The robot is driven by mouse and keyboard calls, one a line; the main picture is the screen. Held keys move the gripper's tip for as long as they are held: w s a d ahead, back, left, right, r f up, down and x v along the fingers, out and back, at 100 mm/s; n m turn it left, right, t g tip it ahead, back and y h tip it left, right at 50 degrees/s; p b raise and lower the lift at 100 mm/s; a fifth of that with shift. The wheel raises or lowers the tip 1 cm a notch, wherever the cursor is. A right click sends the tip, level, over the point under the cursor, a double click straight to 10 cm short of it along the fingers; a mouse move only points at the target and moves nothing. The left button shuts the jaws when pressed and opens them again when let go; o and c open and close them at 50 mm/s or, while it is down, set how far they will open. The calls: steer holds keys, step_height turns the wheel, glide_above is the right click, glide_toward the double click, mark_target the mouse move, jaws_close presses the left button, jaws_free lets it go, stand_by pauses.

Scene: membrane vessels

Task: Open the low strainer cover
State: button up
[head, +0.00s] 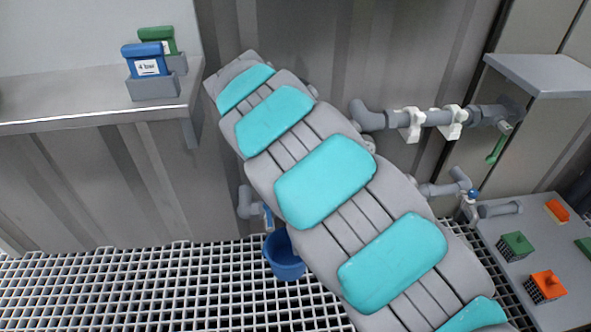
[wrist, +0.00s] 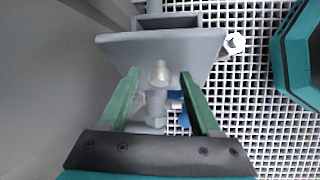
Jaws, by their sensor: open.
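My gripper (wrist: 160,74) is open in the wrist view, its two green fingers apart. A pale round-ended knob (wrist: 159,72) shows between the fingertips, with a gap on each side; contact is not visible. Beyond it is a flat grey plate (wrist: 120,45), which may be the low strainer cover; I cannot tell for sure. Grey pipe parts (wrist: 156,103) and a blue part (wrist: 184,120) show below the plate between the fingers. In the head view my arm hides much of the low pipework, and my gripper is not visible.
A blue bucket (head: 284,262) stands on the white grating (head: 130,290) under a low grey pipe (head: 246,203). A shelf (head: 60,95) at left holds blue and green blocks. At right are a valve pipe (head: 432,118) and a grey bench (head: 520,270) with small blocks.

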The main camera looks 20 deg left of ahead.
steer(key=v, duration=0.7)
steer(key=shift+a+r+p, duration=0.15)
steer(key=shift+r+p, duration=0.2)
steer(key=shift+p, duration=0.1)
steer(key=shift+s, duration=0.1)
steer(key=shift+c, duration=0.2)
